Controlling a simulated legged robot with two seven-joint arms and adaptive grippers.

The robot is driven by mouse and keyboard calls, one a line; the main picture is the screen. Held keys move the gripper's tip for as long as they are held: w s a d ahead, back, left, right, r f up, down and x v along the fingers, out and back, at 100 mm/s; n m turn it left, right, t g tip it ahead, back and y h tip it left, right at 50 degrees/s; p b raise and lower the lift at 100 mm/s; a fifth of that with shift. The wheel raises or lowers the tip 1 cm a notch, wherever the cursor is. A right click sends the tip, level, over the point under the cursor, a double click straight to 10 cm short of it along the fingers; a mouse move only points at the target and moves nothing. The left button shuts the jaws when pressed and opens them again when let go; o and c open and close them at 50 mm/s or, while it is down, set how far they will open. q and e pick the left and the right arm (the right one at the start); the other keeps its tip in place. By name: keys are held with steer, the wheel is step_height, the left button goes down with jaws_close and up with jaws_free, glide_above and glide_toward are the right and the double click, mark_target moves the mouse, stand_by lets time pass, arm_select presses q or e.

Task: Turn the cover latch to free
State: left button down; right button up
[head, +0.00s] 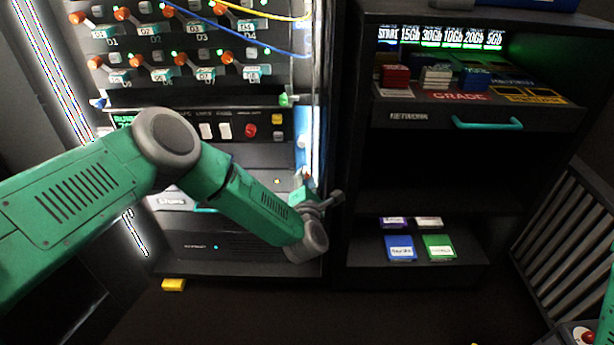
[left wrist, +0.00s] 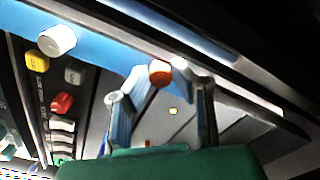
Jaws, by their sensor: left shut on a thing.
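An orange-red knob with a pale body, which I take to be the cover latch (left wrist: 160,73), sits on the blue edge strip of the panel in the left wrist view. My left gripper (left wrist: 158,82) has its fingers on either side of this knob and is shut on it. The latch's exact angle cannot be told. My right gripper is not in view.
A white knob (left wrist: 57,40) stands on the same strip. The panel has a yellow button (head: 277,118), a red knob (head: 250,131) and white switches (head: 216,131). Cables hang above. A dark shelf unit (head: 400,190) with coloured cartridges stands close on the right.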

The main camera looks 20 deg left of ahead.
arm_select(q)
steer(key=m, duration=0.4)
steer(key=m+p, duration=0.1)
steer(key=shift+s+f+m, duration=0.15)
steer(key=shift+f+m, duration=0.2)
steer(key=shift+m, duration=0.05)
steer(key=m+p, duration=0.1)
steer(key=m, duration=0.3)
steer(key=shift+f+m, duration=0.1)
steer(key=shift+m, duration=0.3)
steer(key=c, duration=1.4)
jaws_free()
steer(key=shift+c, duration=0.2)
steer(key=shift+o, duration=0.2)
